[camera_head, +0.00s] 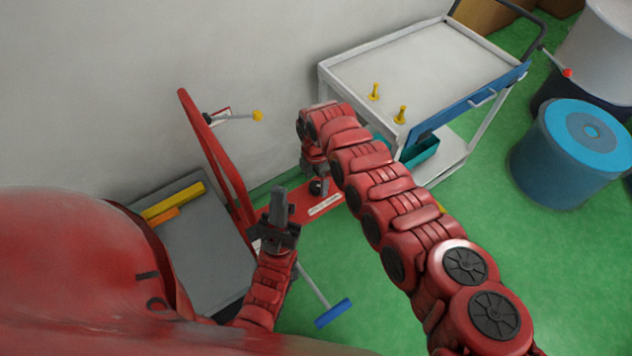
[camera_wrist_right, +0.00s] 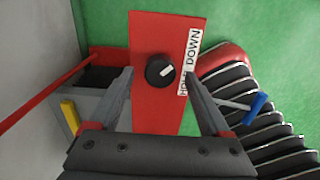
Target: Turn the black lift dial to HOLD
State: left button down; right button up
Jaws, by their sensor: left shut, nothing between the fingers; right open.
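The black lift dial (camera_wrist_right: 160,70) is a round knob with a white pointer mark, set on a red panel (camera_wrist_right: 157,32). Its pointer aims right and slightly up. A white label (camera_wrist_right: 191,58) beside it reads DOWN, with HOLD below partly covered by a finger. My right gripper (camera_wrist_right: 159,78) is open, its fingers on either side of the dial with gaps showing. In the head view the right gripper (camera_head: 316,182) is over the red panel (camera_head: 298,196) and hides the dial. My left gripper (camera_head: 281,208) is shut and empty, left of the panel.
A red bar (camera_head: 213,155) rises beside a grey platform (camera_head: 205,262) carrying yellow (camera_head: 174,202) and orange pieces. A blue-ended tool (camera_head: 333,313) is at the front. A white cart (camera_head: 400,60) stands behind, with a blue drum (camera_head: 570,150) right.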

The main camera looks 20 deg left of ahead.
jog(key=shift+f, duration=0.8)
grip_shut()
